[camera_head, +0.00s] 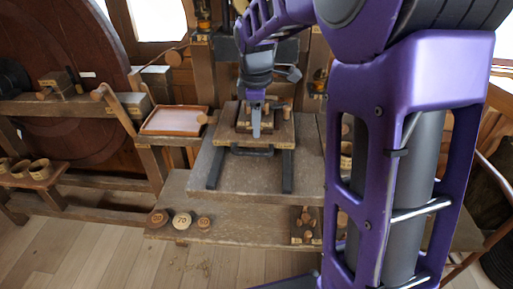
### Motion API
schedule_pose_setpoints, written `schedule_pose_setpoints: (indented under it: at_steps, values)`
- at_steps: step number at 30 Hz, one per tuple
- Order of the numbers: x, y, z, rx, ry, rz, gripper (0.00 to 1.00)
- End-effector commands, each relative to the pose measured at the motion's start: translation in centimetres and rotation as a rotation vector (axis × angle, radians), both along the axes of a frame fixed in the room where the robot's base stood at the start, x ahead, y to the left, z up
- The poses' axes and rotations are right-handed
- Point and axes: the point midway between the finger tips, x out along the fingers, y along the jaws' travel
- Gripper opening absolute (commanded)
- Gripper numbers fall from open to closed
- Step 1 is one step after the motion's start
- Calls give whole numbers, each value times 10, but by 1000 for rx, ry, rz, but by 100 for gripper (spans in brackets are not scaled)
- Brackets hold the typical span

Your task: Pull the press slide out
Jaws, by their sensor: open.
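The press slide (280,133) is a wooden board on two dark rails (214,170) at the middle of the bench. A dark bar handle (252,152) runs along its front edge. A small wooden block with pegs (243,112) sits on the slide. My gripper (256,132) points down over the slide, in front of the block and a little behind the handle. It holds nothing that I can see. The gap between its fingers is hard to see from this side, and whether a fingertip touches the board cannot be told.
The rails reach forward over a bare grey bench top (250,178). A lower shelf (240,232) carries several round wooden discs (182,219) at left and small pegs (306,222) at right. A shallow tray (174,121) stands left of the slide. My arm hides the right side.

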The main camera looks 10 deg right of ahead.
Motion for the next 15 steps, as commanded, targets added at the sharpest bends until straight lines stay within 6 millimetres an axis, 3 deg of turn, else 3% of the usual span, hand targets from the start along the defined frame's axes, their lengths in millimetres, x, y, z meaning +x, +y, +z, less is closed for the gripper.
schedule_pose_setpoints:
  at_steps: [6, 15]
  values:
    - [8, -2, -50, 1, 4, -1, 50]
    - [17, -5, -95, 0, 1, -1, 50]
